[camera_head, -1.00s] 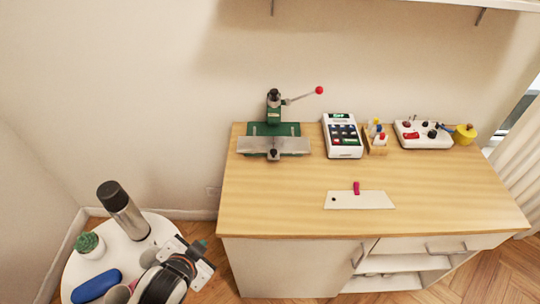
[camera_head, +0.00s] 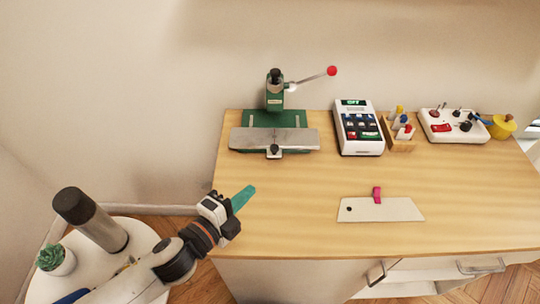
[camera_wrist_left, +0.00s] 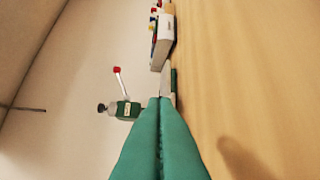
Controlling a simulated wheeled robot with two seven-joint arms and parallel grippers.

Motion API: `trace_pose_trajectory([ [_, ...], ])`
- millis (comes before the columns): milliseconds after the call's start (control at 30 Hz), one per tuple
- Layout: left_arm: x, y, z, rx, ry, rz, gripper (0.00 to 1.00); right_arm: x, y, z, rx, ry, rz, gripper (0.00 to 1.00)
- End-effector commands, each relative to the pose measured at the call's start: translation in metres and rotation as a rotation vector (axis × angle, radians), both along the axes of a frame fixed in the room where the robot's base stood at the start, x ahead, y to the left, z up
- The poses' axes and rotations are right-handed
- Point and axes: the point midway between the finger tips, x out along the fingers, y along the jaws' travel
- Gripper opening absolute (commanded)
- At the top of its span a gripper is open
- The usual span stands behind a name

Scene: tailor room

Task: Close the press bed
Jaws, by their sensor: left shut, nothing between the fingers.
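A green press (camera_head: 275,95) with a red-knobbed lever stands at the back left of the wooden table. Its grey metal bed (camera_head: 250,138) lies across the green base, with a small black knob at its front. My left gripper (camera_head: 243,198), with teal fingers, is over the table's front left part, in front of the press bed and apart from it. Its fingers are shut and empty. In the left wrist view the press (camera_wrist_left: 128,109) shows beyond the fingertips, and the fingers hide part of the bed. My right gripper is not in view.
To the press's right are a white keypad device (camera_head: 360,128), a wooden holder (camera_head: 399,134) with small bottles, and a white control box (camera_head: 453,127). A white plate (camera_head: 380,209) with a pink piece lies near the table's front. The table between is clear.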

Motion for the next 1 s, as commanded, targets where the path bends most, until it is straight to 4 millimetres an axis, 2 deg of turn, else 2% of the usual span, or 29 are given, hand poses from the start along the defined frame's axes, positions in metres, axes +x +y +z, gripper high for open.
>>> trace_pose_trajectory([
  [33, 0.001, -0.001, -0.004, 0.003, -0.004, -0.004, 0.00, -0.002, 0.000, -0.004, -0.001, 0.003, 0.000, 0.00],
  [233, 0.017, -0.013, -0.004, 0.002, -0.007, -0.004, 0.00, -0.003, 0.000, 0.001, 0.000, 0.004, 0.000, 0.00],
  [633, 0.083, -0.062, -0.016, 0.003, -0.007, -0.004, 0.00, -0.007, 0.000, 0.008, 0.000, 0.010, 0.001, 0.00],
  [800, 0.106, -0.056, -0.022, 0.004, -0.005, -0.004, 0.00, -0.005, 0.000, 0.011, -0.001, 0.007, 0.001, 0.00],
  [1000, 0.117, -0.054, -0.026, 0.003, -0.003, -0.004, 0.00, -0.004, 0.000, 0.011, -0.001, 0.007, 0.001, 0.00],
])
